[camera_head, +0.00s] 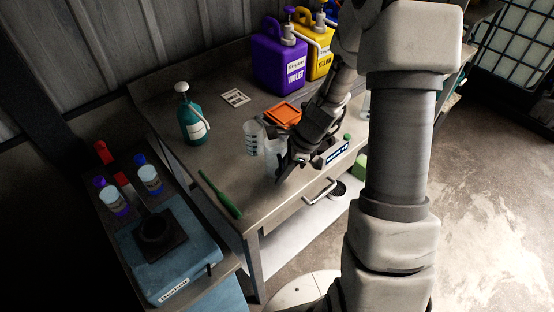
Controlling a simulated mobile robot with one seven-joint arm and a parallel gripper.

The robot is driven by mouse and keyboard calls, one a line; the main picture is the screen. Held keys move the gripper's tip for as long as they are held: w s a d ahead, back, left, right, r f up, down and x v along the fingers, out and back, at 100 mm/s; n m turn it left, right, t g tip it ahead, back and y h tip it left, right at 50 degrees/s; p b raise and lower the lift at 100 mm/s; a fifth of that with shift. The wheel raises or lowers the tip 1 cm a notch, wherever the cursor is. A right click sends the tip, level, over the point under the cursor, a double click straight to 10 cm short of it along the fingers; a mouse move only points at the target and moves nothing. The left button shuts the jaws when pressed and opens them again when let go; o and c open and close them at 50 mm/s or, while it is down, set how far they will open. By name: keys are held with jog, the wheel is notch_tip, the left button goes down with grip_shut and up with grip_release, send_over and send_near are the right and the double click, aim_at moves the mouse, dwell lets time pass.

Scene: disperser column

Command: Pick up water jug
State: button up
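A pale translucent vessel (271,168), which looks like the water jug, stands on the grey workbench (215,157) near its front edge. My gripper (284,170) is right at this vessel, pointing down, and covers its right side. One dark finger shows in front of the vessel. The other finger and any handle are hidden, so I cannot tell whether the gripper is open or shut, or touching the vessel. A clear graduated beaker (251,138) stands just behind and to the left of it.
A teal bottle (193,121), a green brush-like tool (220,195) and an orange tray (283,114) are on the bench. Violet (278,62) and yellow (318,58) canisters stand at the back. A lower blue-topped machine (165,255) is at the left. Bare bench lies left of the beaker.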

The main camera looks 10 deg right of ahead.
jog(key=shift+c, duration=0.2)
grip_shut()
dwell(1.1)
